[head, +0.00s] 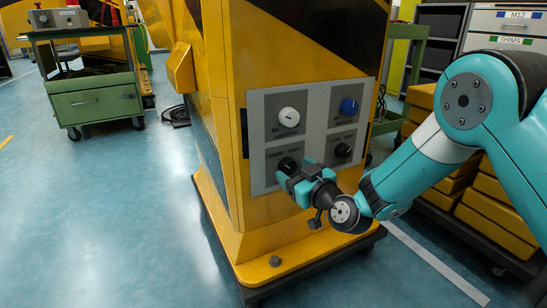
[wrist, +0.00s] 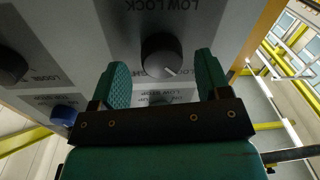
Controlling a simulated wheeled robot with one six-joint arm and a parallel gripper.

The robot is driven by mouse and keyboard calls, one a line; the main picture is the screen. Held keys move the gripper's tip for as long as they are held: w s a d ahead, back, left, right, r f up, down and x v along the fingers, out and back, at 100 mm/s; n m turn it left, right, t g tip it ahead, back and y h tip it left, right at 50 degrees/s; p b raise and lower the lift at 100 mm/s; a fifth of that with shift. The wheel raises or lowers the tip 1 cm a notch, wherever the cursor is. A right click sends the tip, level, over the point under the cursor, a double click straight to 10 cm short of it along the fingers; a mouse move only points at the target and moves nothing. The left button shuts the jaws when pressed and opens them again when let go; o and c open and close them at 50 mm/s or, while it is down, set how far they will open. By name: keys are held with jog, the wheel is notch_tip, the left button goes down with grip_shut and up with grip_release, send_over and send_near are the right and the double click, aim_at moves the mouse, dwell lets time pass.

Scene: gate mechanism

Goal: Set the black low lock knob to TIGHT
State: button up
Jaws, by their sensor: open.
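The black low lock knob (head: 288,164) is the lower left knob on the grey panel (head: 257,128). In the wrist view the knob (wrist: 160,52) sits below an upside-down LOW LOCK label. Its white pointer mark points to the lower right of that picture. The TIGHT lettering by it is too small or hidden to read there. My gripper (head: 293,180) is at the knob, partly covering it in the head view. In the wrist view my gripper (wrist: 162,65) is open, one finger on each side of the knob with gaps showing. I cannot tell how deep the fingers reach.
A white knob (head: 289,117) is above, a blue knob (head: 349,107) upper right, and another black knob (head: 343,150) to the right. The panel is on a yellow machine housing (head: 280,222). A green cart (head: 95,100) stands far left; yellow boxes (head: 487,190) are at right.

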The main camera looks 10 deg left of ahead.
jog(key=shift+w+a, duration=0.35)
jog(key=shift+w, duration=0.05)
jog(key=shift+a, duration=0.1)
jog(key=c, duration=0.9)
